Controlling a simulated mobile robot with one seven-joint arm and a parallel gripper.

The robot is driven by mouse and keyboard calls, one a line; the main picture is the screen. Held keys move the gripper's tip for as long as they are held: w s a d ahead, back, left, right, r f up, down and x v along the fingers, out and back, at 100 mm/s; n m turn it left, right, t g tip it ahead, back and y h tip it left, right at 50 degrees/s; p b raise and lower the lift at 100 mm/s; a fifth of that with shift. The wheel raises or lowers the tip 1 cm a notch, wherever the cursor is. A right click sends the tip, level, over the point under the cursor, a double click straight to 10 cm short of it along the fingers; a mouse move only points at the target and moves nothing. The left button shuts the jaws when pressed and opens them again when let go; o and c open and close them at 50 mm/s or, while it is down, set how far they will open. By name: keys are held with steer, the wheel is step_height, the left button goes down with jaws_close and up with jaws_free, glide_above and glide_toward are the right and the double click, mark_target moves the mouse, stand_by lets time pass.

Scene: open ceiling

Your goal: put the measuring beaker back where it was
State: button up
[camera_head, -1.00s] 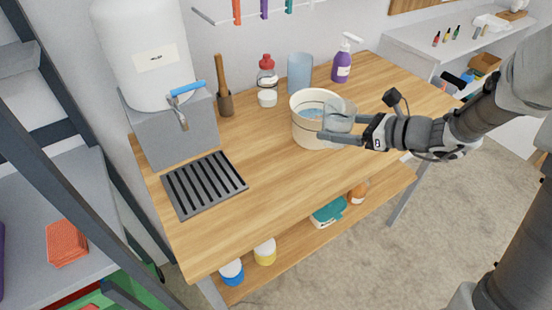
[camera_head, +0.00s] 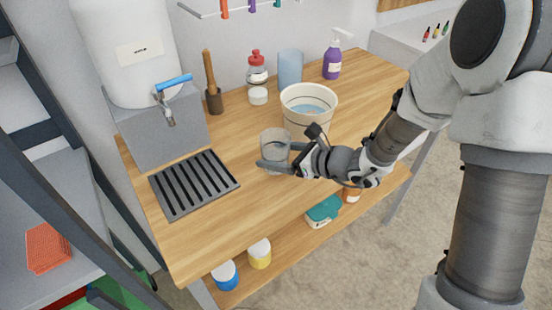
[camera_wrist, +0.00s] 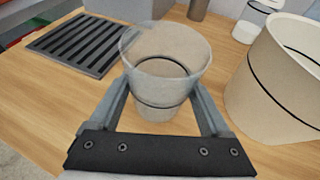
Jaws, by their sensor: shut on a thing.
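The measuring beaker (camera_head: 274,146) is a clear, slightly tapered cup. My gripper (camera_head: 272,166) is shut on it, one finger on each side, over the wooden table in front of the bucket. In the wrist view the beaker (camera_wrist: 165,65) stands upright between the fingers of my gripper (camera_wrist: 165,105) and looks empty. I cannot tell whether its base touches the table.
A cream bucket (camera_head: 309,103) holding water stands just behind and right of the beaker. A black slotted drain grate (camera_head: 194,184) lies to the left, below a tap (camera_head: 168,118). Bare wooden tabletop (camera_head: 225,225) lies in front. A blue-grey cup (camera_head: 290,68) stands behind the bucket.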

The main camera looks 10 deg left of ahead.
steer(key=shift+f, duration=0.45)
steer(key=shift+f, duration=0.2)
steer(key=o, duration=1.5)
steer(key=shift+r, duration=0.15)
